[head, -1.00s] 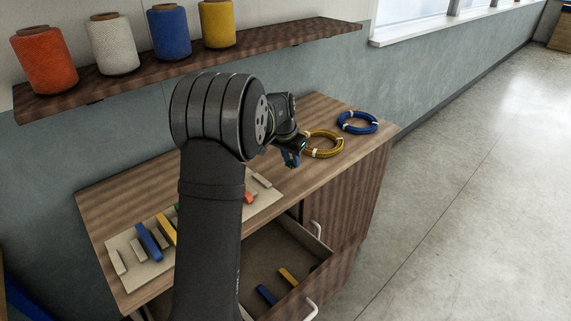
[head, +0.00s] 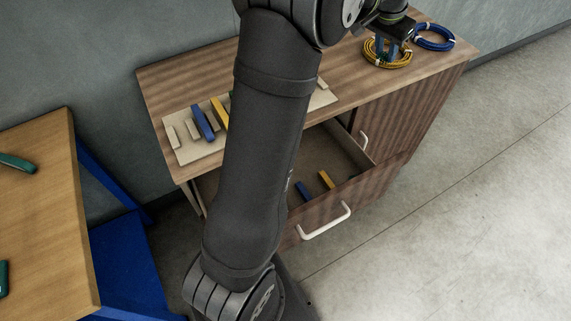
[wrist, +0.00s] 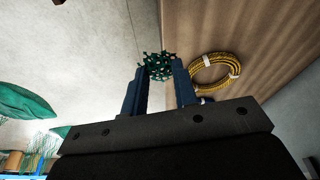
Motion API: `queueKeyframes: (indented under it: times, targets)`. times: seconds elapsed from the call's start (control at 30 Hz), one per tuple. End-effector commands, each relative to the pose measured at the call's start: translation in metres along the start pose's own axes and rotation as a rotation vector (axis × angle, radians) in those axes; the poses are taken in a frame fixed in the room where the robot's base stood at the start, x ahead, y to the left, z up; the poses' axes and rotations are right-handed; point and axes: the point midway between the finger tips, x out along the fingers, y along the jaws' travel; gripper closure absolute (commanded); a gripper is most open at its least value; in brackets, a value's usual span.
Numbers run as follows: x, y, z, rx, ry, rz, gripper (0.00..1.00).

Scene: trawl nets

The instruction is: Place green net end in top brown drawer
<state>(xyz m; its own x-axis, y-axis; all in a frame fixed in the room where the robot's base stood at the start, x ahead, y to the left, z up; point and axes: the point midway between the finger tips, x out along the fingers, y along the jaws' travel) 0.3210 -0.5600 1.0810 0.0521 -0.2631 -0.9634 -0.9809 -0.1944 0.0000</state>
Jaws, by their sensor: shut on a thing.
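My gripper (head: 388,48) is at the far right of the cabinet top, by the yellow coil, its blue fingers pointing down. In the wrist view, its fingers (wrist: 162,72) are shut on a small bunched green net end (wrist: 158,66). In the head view the net end is not clearly visible. The top brown drawer (head: 345,203) is pulled open below the cabinet top, with a white handle on its front. Blue and yellow pieces lie inside it. My arm hides its left part. The gripper is above and to the right of the drawer.
A yellow coil (head: 387,59) and a blue coil (head: 434,37) lie on the cabinet top (head: 340,65). A beige board (head: 190,150) with several blocks is at its left. A wooden table (head: 40,220) stands left. Green netting (wrist: 20,102) shows in the wrist view.

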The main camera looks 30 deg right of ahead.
Motion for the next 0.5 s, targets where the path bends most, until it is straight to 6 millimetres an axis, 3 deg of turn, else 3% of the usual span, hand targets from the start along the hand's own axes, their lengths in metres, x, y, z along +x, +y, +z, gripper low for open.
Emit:
queueKeyframes:
  times: [0.07, 0.5]
  targets:
    - [-0.018, 0.002, -0.002, -0.009, 0.000, -0.003, 0.95]
    - [-0.036, 0.037, 0.067, -0.339, -0.017, -0.096, 0.95]
